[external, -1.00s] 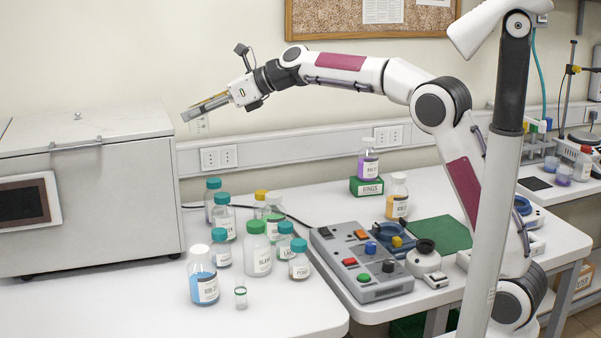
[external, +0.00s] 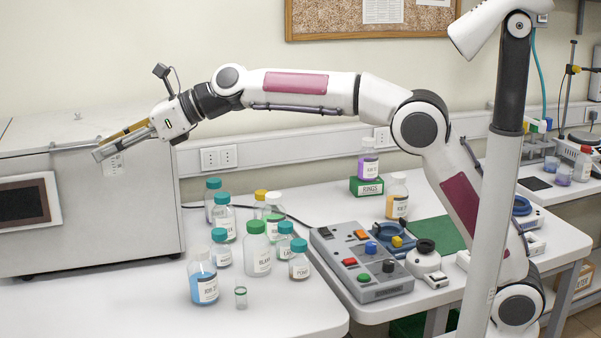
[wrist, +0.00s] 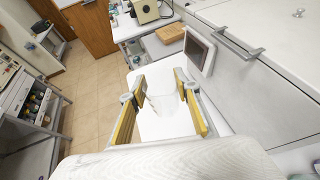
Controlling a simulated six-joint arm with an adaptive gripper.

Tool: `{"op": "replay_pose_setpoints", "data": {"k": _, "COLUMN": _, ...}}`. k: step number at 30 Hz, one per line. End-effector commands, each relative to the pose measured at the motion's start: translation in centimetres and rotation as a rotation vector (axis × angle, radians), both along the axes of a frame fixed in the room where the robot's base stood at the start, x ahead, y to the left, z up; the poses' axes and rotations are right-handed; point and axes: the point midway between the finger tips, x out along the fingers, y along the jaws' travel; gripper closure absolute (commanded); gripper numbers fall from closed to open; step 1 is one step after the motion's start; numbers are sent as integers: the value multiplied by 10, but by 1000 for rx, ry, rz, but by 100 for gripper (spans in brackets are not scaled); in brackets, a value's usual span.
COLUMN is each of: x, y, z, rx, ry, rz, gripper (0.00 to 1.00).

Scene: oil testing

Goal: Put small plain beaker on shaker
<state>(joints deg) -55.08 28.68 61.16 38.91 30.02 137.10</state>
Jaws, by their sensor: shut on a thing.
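My gripper (wrist: 162,92) is shut on a clear, see-through small beaker (wrist: 166,118), which sits between its two yellow-edged fingers in the wrist view. In the external view my gripper (external: 100,147) is at the far left, in the air in front of the large grey box. The beaker is very faint there, below the fingertips, and its outline is hard to make out. I cannot pick out a shaker with certainty in either view.
A grey lidded box (external: 95,215) fills the left of the white table. Several capped bottles stand right of it, with a small vial (external: 240,297) in front. A control panel (external: 360,262) stands further right. The front left tabletop (external: 90,310) is clear.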

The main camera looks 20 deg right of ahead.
Motion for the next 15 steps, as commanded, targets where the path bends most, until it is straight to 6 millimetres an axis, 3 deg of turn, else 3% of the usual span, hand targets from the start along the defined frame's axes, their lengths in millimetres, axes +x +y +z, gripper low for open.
{"op": "replay_pose_setpoints", "data": {"k": 5, "x": -28, "y": 18, "z": 1, "rx": 5, "ry": -2, "rz": 32, "gripper": 89}}
{"op": "replay_pose_setpoints", "data": {"k": 15, "x": -24, "y": 15, "z": -37, "rx": 4, "ry": 1, "rz": 26, "gripper": 89}}
